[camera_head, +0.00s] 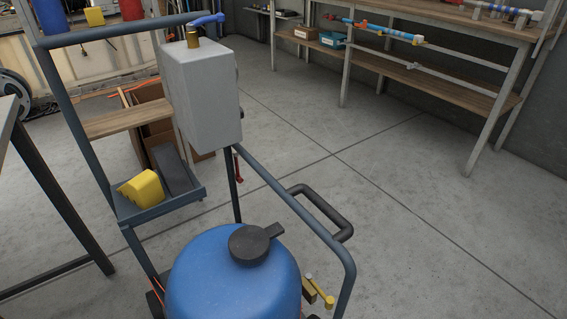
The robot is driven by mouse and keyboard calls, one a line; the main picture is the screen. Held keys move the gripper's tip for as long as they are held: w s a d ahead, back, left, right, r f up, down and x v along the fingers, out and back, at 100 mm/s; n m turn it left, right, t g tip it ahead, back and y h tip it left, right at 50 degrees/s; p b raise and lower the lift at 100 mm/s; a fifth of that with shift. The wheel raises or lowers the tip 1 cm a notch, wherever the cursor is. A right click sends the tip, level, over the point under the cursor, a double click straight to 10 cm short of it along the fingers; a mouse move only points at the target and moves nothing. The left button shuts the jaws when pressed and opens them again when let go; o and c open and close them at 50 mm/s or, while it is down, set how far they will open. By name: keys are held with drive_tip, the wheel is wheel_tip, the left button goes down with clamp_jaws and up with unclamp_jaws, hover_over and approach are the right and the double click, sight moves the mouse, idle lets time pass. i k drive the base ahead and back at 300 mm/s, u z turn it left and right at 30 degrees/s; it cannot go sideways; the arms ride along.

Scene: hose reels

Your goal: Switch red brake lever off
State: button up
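A small red lever-like part (239,171) hangs beside the dark post under the grey box, on the cart in the middle of the view. It is narrow and points downward; its upper end is close to the cart frame (290,195), and its on or off setting cannot be told. My gripper is not in view.
The cart carries a blue tank (232,285) with a black cap (250,245), a grey box (203,93) with a blue-handled valve (207,20), and a tray holding a yellow object (142,189). A yellow lever (319,292) is beside the tank. Open floor lies right, before a workbench (455,22).

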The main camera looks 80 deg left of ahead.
sight(239, 180)
drive_tip(key=i, duration=0.3)
drive_tip(key=u, duration=1.45)
drive_tip(key=i, duration=2.6)
drive_tip(key=u, duration=0.4)
